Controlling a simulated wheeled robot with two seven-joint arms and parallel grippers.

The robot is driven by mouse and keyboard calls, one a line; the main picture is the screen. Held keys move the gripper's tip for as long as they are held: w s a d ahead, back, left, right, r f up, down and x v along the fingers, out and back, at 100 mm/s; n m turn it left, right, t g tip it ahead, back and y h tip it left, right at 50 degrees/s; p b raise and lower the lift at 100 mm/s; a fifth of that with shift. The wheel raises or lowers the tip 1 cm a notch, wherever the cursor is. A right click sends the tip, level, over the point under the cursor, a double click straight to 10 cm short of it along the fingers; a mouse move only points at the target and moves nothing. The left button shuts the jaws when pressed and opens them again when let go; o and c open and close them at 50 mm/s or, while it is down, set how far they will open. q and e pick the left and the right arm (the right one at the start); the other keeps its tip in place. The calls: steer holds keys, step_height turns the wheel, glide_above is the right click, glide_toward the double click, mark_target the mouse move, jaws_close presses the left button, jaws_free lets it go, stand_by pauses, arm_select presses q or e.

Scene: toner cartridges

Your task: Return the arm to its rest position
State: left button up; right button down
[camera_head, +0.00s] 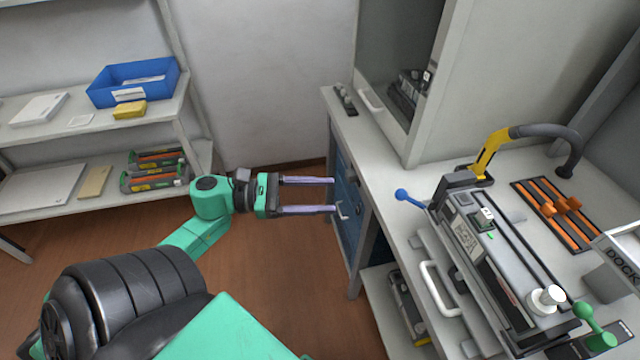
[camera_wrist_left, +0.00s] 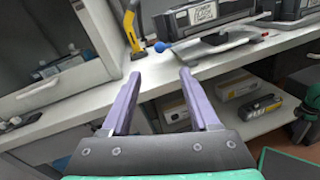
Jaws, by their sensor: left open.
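My left gripper (camera_head: 334,196) is open and empty. In the head view its arm (camera_head: 190,235) comes in from the lower left and reaches right over the floor, with the fingertips by the cabinet's blue drawer front (camera_head: 346,200). In the left wrist view the two purple fingers (camera_wrist_left: 157,90) are spread apart, with nothing between them but the view of the bench edge. My right gripper is in neither view.
A grey bench (camera_head: 385,165) stands right of the fingertips, bearing a dock device (camera_head: 490,260) with a blue-knobbed lever (camera_head: 403,194). Shelves (camera_head: 150,115) at the left hold a blue bin (camera_head: 135,82) and toner cartridges (camera_head: 155,172). Open floor (camera_head: 285,255) lies below the gripper.

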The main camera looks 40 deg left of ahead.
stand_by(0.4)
arm_select(q)
steer(key=w+a+f+n+t+y, duration=0.15)
steer(key=a+f+n+y, duration=0.4)
steer(key=f+n, duration=0.6)
steer(key=w+a+f+n+t+y, duration=0.1)
steer(key=a+f+n+t+y, duration=0.1)
steer(key=a+f+n+y, duration=0.7)
steer(key=s+d+f+n+g, duration=0.1)
steer(key=s+f+n+g, duration=0.15)
steer(key=f+n, duration=0.45)
steer(key=s+d+f+n+g, duration=0.1)
steer(key=s+f+n, duration=0.2)
steer(key=f+n, duration=0.5)
steer(key=s+d+f+n+g, duration=0.5)
steer(key=s+f, duration=0.4)
steer(key=s, duration=0.2)
steer(key=s+d+f+n+g+h, duration=0.1)
steer(key=s+d+f+n+g, duration=0.4)
steer(key=s+f, duration=0.5)
steer(key=shift+s+d+f, duration=0.25)
steer(key=shift+s+d, duration=0.4)
steer(key=shift+s, duration=0.35)
steer(key=shift+n, duration=0.25)
